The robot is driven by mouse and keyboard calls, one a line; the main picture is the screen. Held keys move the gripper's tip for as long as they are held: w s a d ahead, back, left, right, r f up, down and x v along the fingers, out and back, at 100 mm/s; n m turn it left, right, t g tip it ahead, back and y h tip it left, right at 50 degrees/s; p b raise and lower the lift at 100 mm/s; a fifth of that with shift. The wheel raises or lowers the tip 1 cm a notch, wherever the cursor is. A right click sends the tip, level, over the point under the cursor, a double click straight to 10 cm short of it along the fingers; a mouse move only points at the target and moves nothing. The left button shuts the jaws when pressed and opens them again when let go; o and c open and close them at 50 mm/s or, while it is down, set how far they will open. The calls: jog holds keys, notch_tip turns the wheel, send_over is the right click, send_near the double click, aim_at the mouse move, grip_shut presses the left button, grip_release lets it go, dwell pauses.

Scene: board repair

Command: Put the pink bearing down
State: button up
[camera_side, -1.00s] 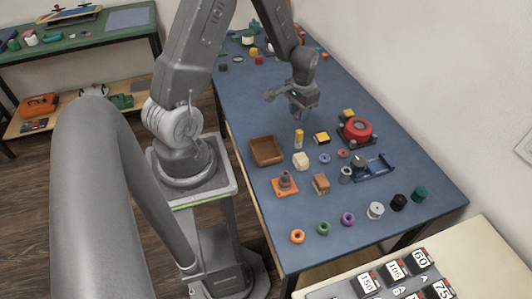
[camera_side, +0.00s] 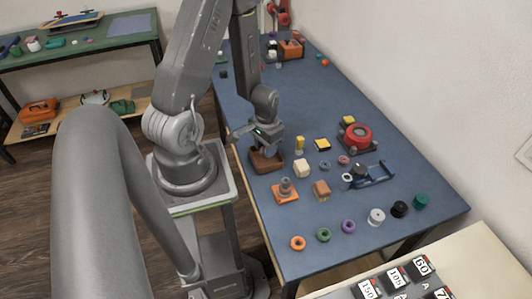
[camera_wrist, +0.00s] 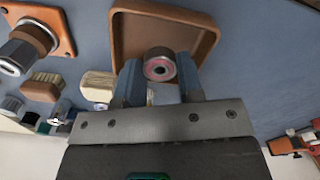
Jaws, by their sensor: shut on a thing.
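In the wrist view, the pink bearing (camera_wrist: 159,66), a short dark-sided ring with a pink face, sits between the two blue-grey fingers of my gripper (camera_wrist: 158,82). The fingers are shut on it. Behind it is the brown square tray (camera_wrist: 126,28). In the side view, my gripper (camera_side: 268,147) is at the brown tray (camera_side: 258,164) near the left edge of the blue bench. The held bearing is hidden or too small to make out there. I cannot tell whether the bearing touches the tray floor.
An orange base with a grey post (camera_side: 285,191), a cream block (camera_side: 301,168) and a brown block (camera_side: 321,190) stand close to the tray. Another pinkish ring (camera_side: 343,160) lies farther right. Several coloured rings and spools line the near end.

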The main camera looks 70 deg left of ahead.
jog(key=shift+f, duration=1.4)
jog(key=shift+f, duration=0.1)
jog(key=o, duration=0.8)
jog(key=shift+o, duration=0.2)
jog(key=w+d+r+m+t+y, duration=0.15)
jog(key=d+r, duration=0.25)
jog(key=r, duration=0.8)
jog(key=w+d+r+m+t+h, duration=0.15)
jog(key=d+r, duration=0.25)
jog(key=r, duration=0.8)
jog(key=s+d+r+m+t, duration=0.1)
jog(key=s+d+r+t, duration=0.1)
jog(key=s+d+r, duration=0.3)
jog(key=d+r, duration=0.3)
jog(key=r, duration=0.2)
jog(key=shift+d+m+t, duration=0.2)
jog(key=shift+m+t, duration=0.1)
